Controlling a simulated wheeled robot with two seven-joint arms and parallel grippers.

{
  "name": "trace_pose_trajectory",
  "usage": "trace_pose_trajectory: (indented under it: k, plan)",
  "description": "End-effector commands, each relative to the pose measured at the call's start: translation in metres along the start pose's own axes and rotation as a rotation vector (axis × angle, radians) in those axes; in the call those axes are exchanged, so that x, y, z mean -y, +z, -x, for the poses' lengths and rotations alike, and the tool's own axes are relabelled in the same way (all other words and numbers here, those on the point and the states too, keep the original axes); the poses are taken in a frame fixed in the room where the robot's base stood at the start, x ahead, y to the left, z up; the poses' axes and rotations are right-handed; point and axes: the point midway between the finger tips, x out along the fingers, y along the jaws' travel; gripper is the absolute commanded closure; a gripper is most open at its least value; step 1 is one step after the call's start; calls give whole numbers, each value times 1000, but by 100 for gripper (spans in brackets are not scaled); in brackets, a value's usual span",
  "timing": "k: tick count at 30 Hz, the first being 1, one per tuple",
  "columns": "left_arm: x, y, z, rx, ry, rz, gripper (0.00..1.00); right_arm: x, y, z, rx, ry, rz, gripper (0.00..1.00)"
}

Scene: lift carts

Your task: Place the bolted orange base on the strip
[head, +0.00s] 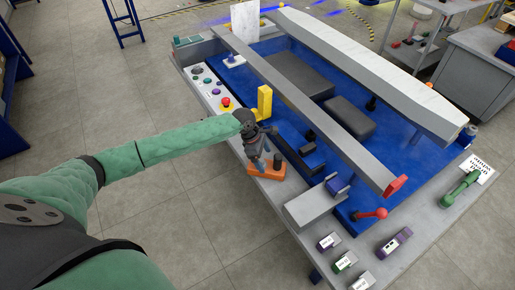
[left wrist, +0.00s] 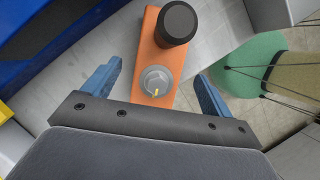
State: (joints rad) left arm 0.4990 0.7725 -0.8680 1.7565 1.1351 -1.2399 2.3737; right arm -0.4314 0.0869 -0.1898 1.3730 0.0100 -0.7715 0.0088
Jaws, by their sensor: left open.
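In the left wrist view the orange base (left wrist: 150,58) also carries a round grey bolt head with a yellow mark. My left gripper (head: 263,158) is just above the base. Its two blue fingers (left wrist: 160,80) are spread on either side of the base, with gaps showing. Nothing is held. My right gripper is not in view. I cannot tell which surface is the strip.
A yellow upright bracket (head: 264,102) stands close behind my left gripper. A panel with a red button (head: 226,103) is to its left. A long grey beam (head: 310,110) crosses above the blue bench top. A grey block (head: 312,207) and several small labelled parts lie toward the right.

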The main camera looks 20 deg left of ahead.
Motion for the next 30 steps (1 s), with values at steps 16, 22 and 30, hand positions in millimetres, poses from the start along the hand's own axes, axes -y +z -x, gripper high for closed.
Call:
trace_pose_trajectory:
  k: [16,22,30]
  plan:
    - [0,0,74,0,0,-1,15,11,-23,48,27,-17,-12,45]
    - [0,0,76,1,-1,0,15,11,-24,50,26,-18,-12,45]
    - [0,0,76,0,-1,0,15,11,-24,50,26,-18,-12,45]
